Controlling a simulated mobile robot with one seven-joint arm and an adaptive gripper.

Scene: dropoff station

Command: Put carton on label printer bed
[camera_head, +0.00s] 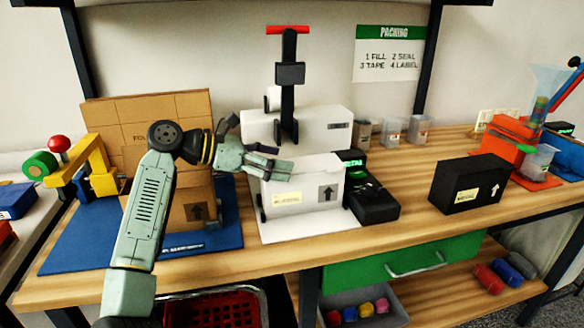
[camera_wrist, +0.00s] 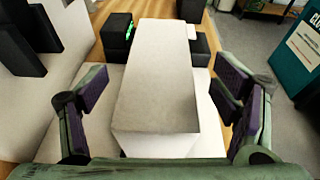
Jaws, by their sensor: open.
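A white carton (camera_head: 305,187) with an arrow mark and a yellow label stands upright on a white base plate (camera_head: 290,232). The plate lies in front of a white machine (camera_head: 338,122) with a black column and red handle. My gripper (camera_head: 283,162) is at the carton's upper left in the head view. In the wrist view, the carton (camera_wrist: 157,75) lies between the open fingers of my gripper (camera_wrist: 160,88), with visible gaps on both sides. A black device (camera_head: 374,203) with a green display is at the plate's right. I cannot tell which unit is the label printer.
A black carton (camera_head: 470,184) stands on the right of the wooden bench (camera_head: 415,228). Bench space is clear between the black device and black carton.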

